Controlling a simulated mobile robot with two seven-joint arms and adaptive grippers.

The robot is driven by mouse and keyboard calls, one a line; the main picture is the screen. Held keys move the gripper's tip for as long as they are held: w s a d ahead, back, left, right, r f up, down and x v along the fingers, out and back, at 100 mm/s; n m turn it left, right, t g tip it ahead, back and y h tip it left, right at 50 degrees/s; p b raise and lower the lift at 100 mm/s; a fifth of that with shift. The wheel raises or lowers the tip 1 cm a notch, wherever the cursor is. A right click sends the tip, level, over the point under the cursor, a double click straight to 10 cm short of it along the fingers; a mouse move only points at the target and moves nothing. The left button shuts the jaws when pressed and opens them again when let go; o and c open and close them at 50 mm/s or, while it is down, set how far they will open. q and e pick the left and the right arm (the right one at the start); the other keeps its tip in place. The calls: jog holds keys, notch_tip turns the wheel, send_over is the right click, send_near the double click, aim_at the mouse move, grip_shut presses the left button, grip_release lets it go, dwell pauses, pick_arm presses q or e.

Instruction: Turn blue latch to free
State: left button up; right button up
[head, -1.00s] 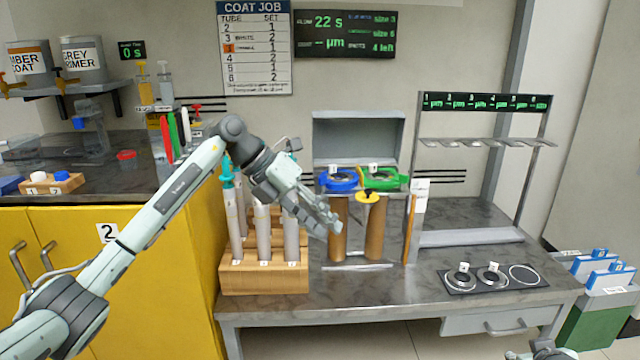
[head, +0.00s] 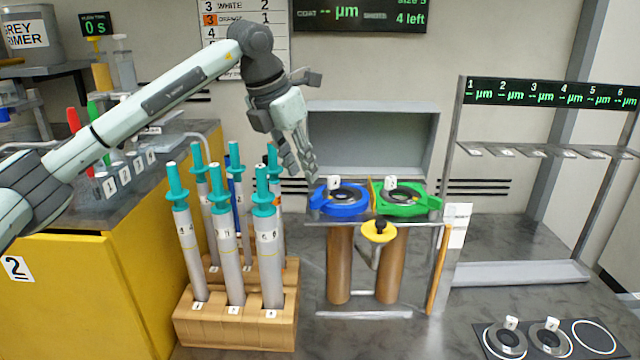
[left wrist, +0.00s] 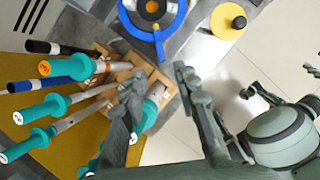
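The blue latch (head: 325,203) is a blue ring with a lever, around the top of the left brown tube (head: 339,265). In the left wrist view the blue latch (left wrist: 158,42) shows its lever pointing down the picture. My left gripper (head: 308,178) is above and just left of the latch, fingers pointing down. In the left wrist view my left gripper (left wrist: 160,78) has its fingers apart with nothing held between them; the lever lies beyond the tips. Contact with the latch cannot be made out.
A green latch (head: 412,198) sits right beside the blue one, with a yellow knob (head: 379,232) in front. A wooden rack (head: 235,325) of teal-topped syringes stands close on the left. A grey open box (head: 372,140) is behind.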

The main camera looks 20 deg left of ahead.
aim_at(312, 198)
pick_arm(q)
jog(key=x, duration=0.7)
jog(key=shift+f, duration=0.25)
jog(key=shift+c, duration=0.3)
grip_shut()
